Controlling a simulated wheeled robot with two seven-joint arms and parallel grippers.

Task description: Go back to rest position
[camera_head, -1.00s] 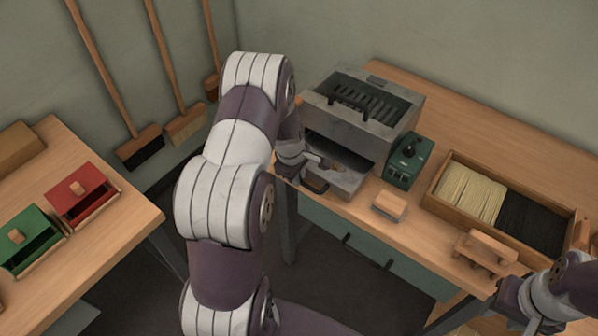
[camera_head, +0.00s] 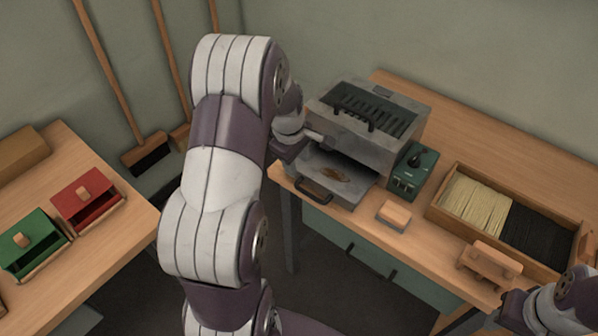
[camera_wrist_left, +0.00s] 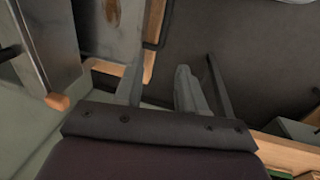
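My left gripper (camera_head: 308,138) is in the air at the left front of the grey metal machine (camera_head: 385,100), above its pulled-out tray (camera_head: 320,170). In the left wrist view the two fingers (camera_wrist_left: 160,85) stand apart with nothing between them. The tray has a black handle (camera_head: 313,192) and a brown patch (camera_head: 333,174) on its surface; the handle also shows in the wrist view (camera_wrist_left: 160,25), apart from the fingers. My right gripper (camera_head: 512,308) is at the lower right, close to a wooden stand (camera_head: 490,262); its fingers cannot be made out.
A green control box (camera_head: 410,172) and a small wooden block (camera_head: 393,215) sit beside the machine. A wooden box (camera_head: 435,208) holds pale and black bristles. Red (camera_head: 88,200) and green (camera_head: 32,245) boxes stand on the left table. Dark open floor lies between the tables.

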